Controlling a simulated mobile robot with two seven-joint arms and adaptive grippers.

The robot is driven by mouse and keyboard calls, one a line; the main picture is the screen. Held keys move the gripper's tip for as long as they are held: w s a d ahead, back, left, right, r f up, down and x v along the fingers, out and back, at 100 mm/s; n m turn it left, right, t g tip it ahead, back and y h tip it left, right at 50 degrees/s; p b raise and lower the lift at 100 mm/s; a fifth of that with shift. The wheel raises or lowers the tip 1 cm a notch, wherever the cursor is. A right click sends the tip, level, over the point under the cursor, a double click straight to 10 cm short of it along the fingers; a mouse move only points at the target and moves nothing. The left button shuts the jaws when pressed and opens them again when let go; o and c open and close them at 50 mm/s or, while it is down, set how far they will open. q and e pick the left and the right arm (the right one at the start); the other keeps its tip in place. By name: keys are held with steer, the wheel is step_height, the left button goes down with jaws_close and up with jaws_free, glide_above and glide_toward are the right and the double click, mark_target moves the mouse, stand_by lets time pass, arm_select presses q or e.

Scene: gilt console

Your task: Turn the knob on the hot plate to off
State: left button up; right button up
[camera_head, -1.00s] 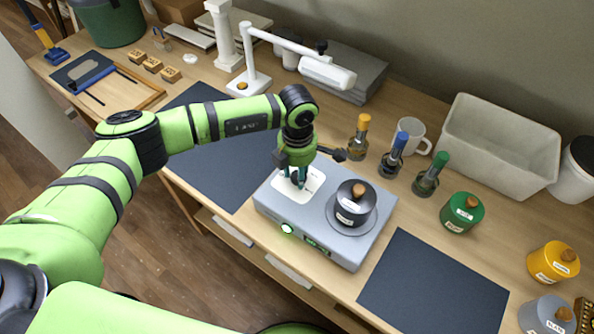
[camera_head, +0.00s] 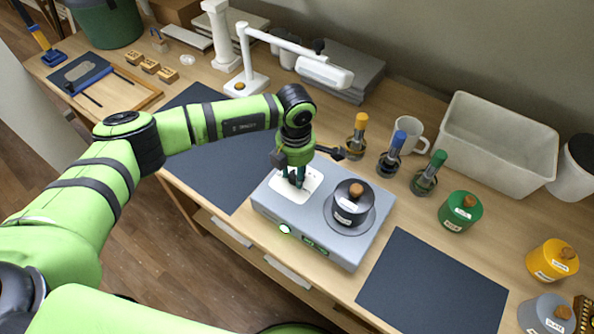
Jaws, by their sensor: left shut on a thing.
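The grey hot plate (camera_head: 345,249) stands on the wooden worktop. It has a white panel (camera_head: 313,180) on its top left, a lit green spot (camera_head: 285,229) on its front, and a small dark display (camera_head: 314,245) beside that. A black pot (camera_head: 350,212) with a wooden lid knob sits on the round burner at its right. My left gripper (camera_head: 297,181) points down over the white panel, with its fingers shut on the hot plate's knob. The fingers hide the knob, so its setting cannot be read. My right gripper is not in view.
A white lamp (camera_head: 325,73) stands behind my left arm. A dark mat (camera_head: 432,286) lies clear at the right.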

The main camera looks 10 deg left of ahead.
arm_select(q)
steer(key=shift+s+a+f, duration=0.15)
steer(key=shift+a+f, duration=0.1)
steer(key=shift+f, duration=0.05)
steer(key=n+b, duration=0.2)
steer(key=shift+f+n, duration=0.15)
steer(key=shift+n, duration=0.25)
steer(key=n+b, duration=0.2)
steer(key=n, duration=0.2)
steer(key=shift+s+d+n, duration=0.1)
steer(key=shift+s+n, duration=0.05)
steer(key=shift+n, duration=0.15)
steer(key=n+b, duration=0.2)
steer(key=n, duration=0.1)
steer(key=shift+d, duration=0.1)
steer(key=shift+n+b, duration=0.7)
steer(key=shift+n, duration=0.9)
steer(key=shift+d, duration=0.1)
steer(key=o, duration=1.1)
steer(key=shift+o, duration=0.2)
steer(key=shift+r, duration=0.35)
